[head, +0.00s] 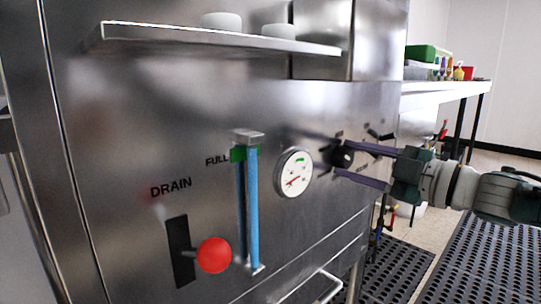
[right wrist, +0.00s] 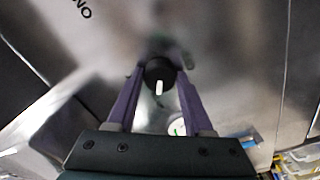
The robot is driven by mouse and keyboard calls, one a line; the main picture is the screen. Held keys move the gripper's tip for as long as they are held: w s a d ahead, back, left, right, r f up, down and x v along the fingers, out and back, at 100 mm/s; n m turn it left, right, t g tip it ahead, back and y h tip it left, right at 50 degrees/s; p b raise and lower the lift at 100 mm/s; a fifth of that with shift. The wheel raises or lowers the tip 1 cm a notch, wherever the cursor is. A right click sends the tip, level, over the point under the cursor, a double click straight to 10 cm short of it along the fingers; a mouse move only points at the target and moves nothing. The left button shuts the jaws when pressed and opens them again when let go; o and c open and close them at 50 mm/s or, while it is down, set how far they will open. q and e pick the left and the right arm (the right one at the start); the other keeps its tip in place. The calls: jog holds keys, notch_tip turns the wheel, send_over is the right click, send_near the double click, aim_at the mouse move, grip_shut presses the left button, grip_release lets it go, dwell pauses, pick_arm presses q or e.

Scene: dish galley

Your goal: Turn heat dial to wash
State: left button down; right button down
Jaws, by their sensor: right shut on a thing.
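The heat dial is a round black knob (head: 343,156) on the steel machine front, right of the gauge. It also shows in the right wrist view (right wrist: 157,70), with a white pointer mark at the picture's lower side of it. My right gripper (head: 347,159) comes in from the right, its two purple fingers on either side of the knob and shut on it. In the right wrist view the fingers (right wrist: 160,76) flank the knob. The small labels around the dial are partly hidden and too small to read. My left gripper is not in view.
A round white gauge (head: 294,172) with a red needle sits left of the dial. Farther left are a blue level tube (head: 251,205) and a red-ball drain lever (head: 214,255). A steel shelf (head: 200,39) juts out above. Black mats (head: 485,255) cover the floor at right.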

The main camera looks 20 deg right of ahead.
dwell(0.3)
jog(key=shift+c, duration=1.4)
grip_release()
jog(key=shift+s+d, duration=0.15)
jog(key=shift+s, duration=0.15)
jog(key=p+v, duration=0.3)
jog(key=v, duration=0.6)
jog(key=shift+p, duration=0.35)
jog(key=shift+s, duration=0.1)
